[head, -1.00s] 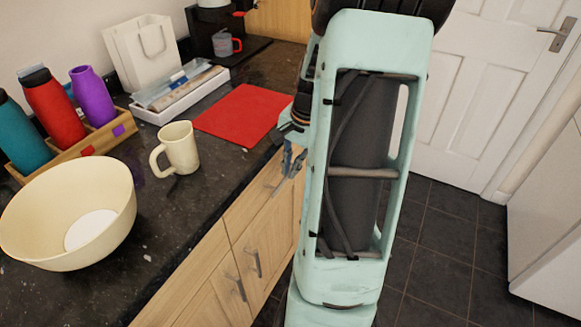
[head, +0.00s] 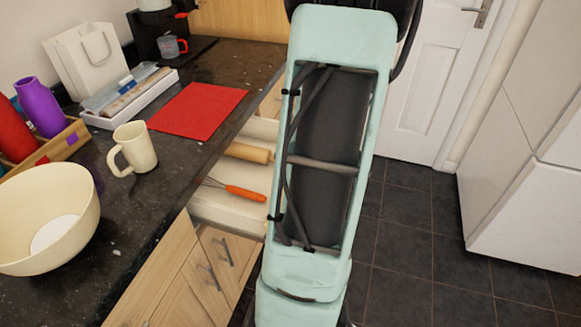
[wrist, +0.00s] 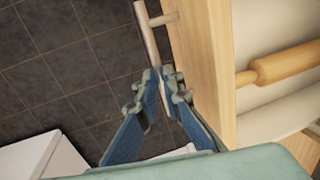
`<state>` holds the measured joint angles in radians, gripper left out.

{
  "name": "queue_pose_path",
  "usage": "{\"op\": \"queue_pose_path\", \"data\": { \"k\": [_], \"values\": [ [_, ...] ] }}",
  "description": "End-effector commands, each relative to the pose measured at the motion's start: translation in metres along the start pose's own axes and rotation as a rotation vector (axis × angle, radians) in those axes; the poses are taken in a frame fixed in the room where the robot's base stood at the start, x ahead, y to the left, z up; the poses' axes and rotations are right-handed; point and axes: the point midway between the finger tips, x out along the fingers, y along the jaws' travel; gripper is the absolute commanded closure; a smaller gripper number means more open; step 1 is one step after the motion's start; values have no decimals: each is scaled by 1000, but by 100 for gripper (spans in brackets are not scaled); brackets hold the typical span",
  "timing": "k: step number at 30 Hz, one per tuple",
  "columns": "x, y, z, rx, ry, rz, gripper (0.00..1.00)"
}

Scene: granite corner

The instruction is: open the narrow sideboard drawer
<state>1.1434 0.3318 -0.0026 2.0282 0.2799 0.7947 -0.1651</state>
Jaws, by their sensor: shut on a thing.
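The drawer (head: 225,212) stands pulled out from under the dark worktop in the head view, its pale inside showing. Its wooden front (wrist: 197,45) shows in the wrist view; in the head view my arm hides the front. The bar handle (wrist: 147,28) runs between the blue fingers of my gripper (wrist: 161,78), which is shut on it. In the head view my gripper is hidden behind my arm. A rolling pin (head: 248,153) and an orange-handled tool (head: 245,192) lie in the drawer.
On the worktop (head: 165,205) are a cream bowl (head: 85,225), a mug (head: 141,150), a red mat (head: 198,110), a white tray (head: 135,105) and bottles (head: 40,108). Cupboard doors (head: 205,270) are below. Dark tiled floor (head: 420,240) is clear at right, before a white cabinet (head: 520,190).

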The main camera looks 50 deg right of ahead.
Motion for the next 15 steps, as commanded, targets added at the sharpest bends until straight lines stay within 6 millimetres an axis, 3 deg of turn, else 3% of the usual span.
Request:
{"op": "queue_pose_path", "data": {
  "k": [3, 15],
  "values": [
    [-6, 35, 0, 7, 1, 1, 100],
    [-28, 143, 0, 5, 1, 2, 100]
  ]
}}
